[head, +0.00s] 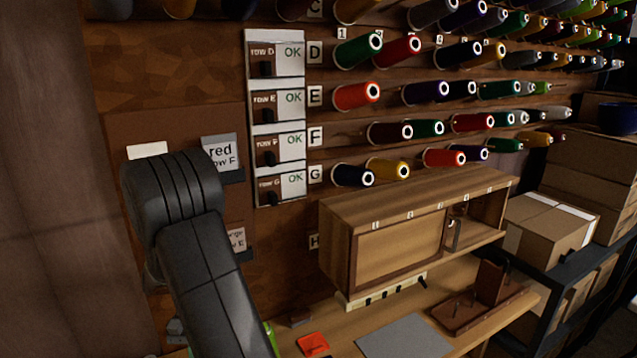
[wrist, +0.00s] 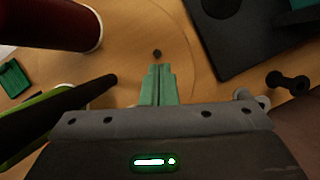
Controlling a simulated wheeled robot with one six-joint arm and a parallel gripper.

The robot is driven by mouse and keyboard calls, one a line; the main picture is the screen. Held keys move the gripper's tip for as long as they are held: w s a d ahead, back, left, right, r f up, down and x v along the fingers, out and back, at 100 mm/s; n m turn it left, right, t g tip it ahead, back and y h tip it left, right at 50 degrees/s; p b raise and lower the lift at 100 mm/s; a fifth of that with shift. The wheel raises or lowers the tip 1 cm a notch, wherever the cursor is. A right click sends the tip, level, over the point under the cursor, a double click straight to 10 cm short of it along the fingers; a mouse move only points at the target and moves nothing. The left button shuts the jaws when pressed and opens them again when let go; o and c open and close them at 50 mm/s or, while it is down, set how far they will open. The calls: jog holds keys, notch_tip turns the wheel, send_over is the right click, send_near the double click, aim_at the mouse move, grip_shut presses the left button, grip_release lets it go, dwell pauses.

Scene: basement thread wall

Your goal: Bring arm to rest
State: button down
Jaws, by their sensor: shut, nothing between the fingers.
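My arm reaches up from the bottom of the head view and bends at a black elbow in front of the left part of the wall; my gripper is not visible there. In the wrist view my gripper (wrist: 158,84) points at a wooden surface (wrist: 200,60). Its green fingers are together with nothing between them. A small dark spot lies on the wood just beyond the fingertips. I cannot tell how far the fingertips are from the wood.
A dark red cylinder (wrist: 55,22) with a pale rim and a dark flat board (wrist: 245,40) are near my gripper. The wall holds rows of thread spools (head: 358,96).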

jog(key=shift+r, duration=0.15)
jog(key=shift+r+n, duration=0.25)
jog(key=shift+n, duration=0.05)
jog(key=b+v, duration=0.1)
jog(key=v, duration=0.6)
jog(key=p+x, duration=0.1)
jog(key=x, duration=0.6)
jog(key=shift+s+f, duration=0.1)
jog(key=shift+s, duration=0.05)
jog(key=shift+f, duration=0.3)
jog(key=shift+w+m+y, duration=0.3)
jog(key=shift+w+m, duration=0.25)
jog(key=shift+m, duration=0.25)
